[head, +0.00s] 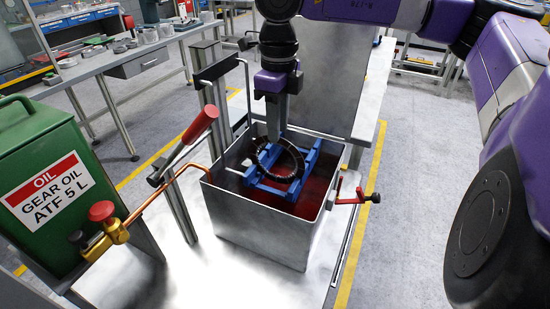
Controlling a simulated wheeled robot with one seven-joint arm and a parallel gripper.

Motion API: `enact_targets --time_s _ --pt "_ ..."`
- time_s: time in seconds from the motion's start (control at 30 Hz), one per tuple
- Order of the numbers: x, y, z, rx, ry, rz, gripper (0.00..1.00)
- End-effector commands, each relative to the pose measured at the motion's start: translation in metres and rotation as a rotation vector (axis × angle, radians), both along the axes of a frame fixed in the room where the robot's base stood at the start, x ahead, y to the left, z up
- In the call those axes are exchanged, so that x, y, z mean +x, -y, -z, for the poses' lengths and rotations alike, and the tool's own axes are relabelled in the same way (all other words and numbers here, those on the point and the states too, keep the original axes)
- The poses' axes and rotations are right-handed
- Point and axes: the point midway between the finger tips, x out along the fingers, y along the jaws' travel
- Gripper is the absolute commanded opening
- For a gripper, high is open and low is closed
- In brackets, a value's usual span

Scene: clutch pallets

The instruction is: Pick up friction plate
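The friction plate (299,160) is a dark, toothed ring. It sits tilted at the blue rack (308,163) inside the grey metal tank (262,236). Dark red oil shows in the tank around and below the rack. My gripper (277,133) points down into the tank, its fingers at the ring's upper part. The fingers line up in this view and hide part of the ring. I cannot tell whether they are around the ring, touching it or apart from it.
A red-handled lever (200,124) and copper pipe (183,169) stand left of the tank, beside a green oil canister (38,150). A red valve (352,194) juts from the tank's right side. A grey panel (325,85) stands behind. A workbench (110,62) is at back left.

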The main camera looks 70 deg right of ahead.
Motion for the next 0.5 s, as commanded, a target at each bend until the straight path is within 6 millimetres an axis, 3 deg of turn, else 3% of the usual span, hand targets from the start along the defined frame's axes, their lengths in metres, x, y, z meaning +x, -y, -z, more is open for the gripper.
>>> enact_targets --time_s 0.2,0.5 --pt "0.001 -0.002 0.027 0.003 -0.001 0.001 0.28" --pt "0.001 -0.001 0.033 0.000 0.000 0.001 0.28"
